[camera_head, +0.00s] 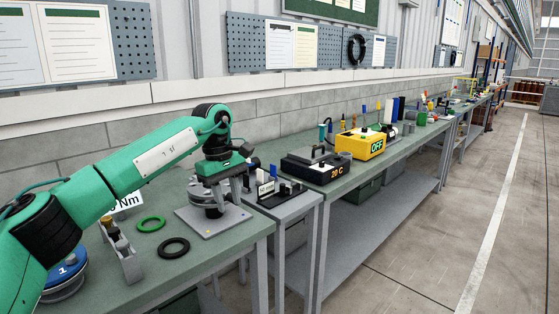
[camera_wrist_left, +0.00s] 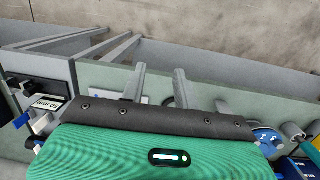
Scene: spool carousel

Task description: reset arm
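My left gripper (camera_head: 228,192) points down over a grey square plate (camera_head: 213,221) near the front corner of the nearest table. A round grey stack (camera_head: 206,203) stands on that plate, partly hidden by the gripper. In the left wrist view the two fingers of my left gripper (camera_wrist_left: 160,78) stand apart with a gap between them, and I see nothing held there. Whether the fingers touch the stack cannot be told. My right gripper is in neither view.
A green ring (camera_head: 151,224), a black ring (camera_head: 174,247) and a grey holder (camera_head: 122,252) lie on the near table. A blue spool marked 1 (camera_head: 66,273) is partly behind my arm. A black box (camera_head: 316,167) and yellow box (camera_head: 360,144) stand further right. The floor aisle is clear.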

